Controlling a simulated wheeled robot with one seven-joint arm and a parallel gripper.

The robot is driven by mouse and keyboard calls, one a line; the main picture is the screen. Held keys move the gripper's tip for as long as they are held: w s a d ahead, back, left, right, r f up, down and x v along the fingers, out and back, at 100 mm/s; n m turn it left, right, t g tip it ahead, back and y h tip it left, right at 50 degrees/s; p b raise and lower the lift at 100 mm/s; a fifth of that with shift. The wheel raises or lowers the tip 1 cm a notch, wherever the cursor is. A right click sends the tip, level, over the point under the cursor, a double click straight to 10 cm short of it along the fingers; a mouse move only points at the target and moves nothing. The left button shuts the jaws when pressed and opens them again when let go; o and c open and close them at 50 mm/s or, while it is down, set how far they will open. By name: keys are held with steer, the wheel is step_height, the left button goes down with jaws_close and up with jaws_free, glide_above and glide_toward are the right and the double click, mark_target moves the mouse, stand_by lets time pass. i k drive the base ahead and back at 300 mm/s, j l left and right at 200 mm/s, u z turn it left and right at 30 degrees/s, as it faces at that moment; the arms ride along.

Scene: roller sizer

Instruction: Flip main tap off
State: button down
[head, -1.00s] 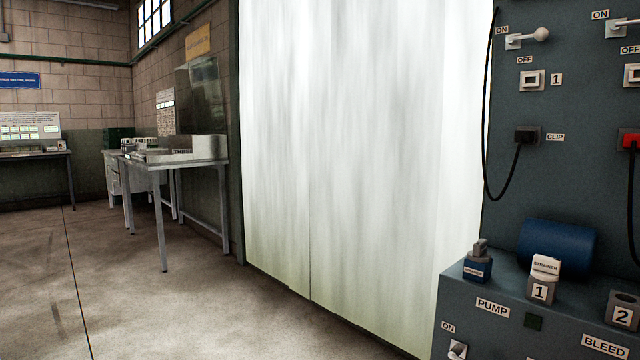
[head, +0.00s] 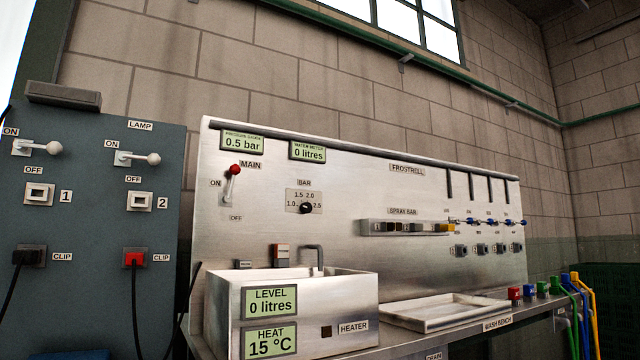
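The main tap (head: 232,183) is a lever with a red knob on the steel panel (head: 340,200), left of centre in the head view. Its red knob is at the top, and the lever tilts up from its pivot, near the MAIN label. The ON label is to its left and the OFF label is below it. The lever stands nearer ON than OFF. My gripper is not in view.
A white basin (head: 290,290) with level and heat displays juts out below the tap. A shallow tray (head: 444,312) lies to its right on the bench. A blue-grey lamp panel (head: 90,215) with levers and cables stands at left.

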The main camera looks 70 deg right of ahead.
mark_target(235, 169)
steer(key=z, duration=1.65)
